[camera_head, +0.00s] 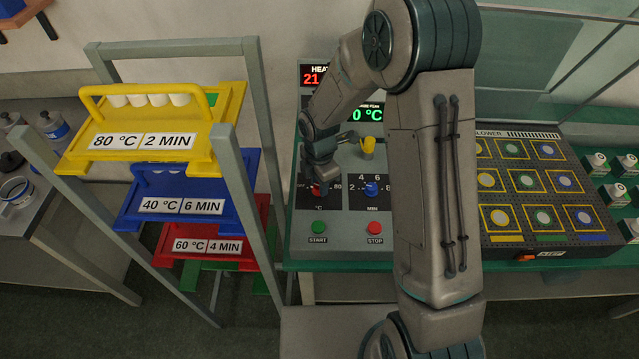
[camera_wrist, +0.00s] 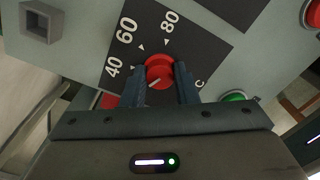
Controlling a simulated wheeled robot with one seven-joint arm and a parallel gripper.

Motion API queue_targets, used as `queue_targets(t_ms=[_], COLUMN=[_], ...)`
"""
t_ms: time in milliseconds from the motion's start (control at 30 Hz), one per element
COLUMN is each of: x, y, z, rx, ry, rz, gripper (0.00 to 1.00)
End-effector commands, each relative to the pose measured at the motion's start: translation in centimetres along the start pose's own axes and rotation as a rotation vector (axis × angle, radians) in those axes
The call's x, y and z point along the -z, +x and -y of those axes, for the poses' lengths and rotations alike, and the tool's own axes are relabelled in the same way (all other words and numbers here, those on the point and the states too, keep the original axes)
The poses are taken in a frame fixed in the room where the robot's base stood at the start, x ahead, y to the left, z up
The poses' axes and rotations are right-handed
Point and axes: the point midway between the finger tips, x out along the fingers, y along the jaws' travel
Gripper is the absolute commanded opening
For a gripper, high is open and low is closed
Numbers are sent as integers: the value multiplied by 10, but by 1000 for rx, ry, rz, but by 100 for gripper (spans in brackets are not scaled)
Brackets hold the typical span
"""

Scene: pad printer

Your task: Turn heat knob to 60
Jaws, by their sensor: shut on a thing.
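The red heat knob (camera_head: 318,190) sits on a black dial plate (camera_wrist: 205,48) on the grey control panel (camera_head: 345,243). In the wrist view the knob (camera_wrist: 159,70) stands between the two fingers of my gripper (camera_wrist: 160,84), which is shut on it. The dial plate shows 40, 60 and 80 with small white ticks. A white mark on the knob lies at its lower left, away from the 60. In the head view my gripper (camera_head: 320,178) hides part of the knob and dial. The red heat display (camera_head: 311,79) shows 21, partly hidden by my arm.
A blue minute knob (camera_head: 371,188) is right of the heat knob. The green START button (camera_head: 319,227) and red STOP button (camera_head: 375,228) are below. A yellow part (camera_head: 367,146) stands above. A rack (camera_head: 235,170) with labelled yellow, blue and red trays is at left.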

Motion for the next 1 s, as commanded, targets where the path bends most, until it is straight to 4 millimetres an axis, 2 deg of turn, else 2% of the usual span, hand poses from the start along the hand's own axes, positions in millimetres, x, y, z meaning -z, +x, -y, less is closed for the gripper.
queue_targets(t_ms=[1000], x=[1], y=[2], z=[0], rx=[-4], ry=[950], rz=[-1], gripper=[4])
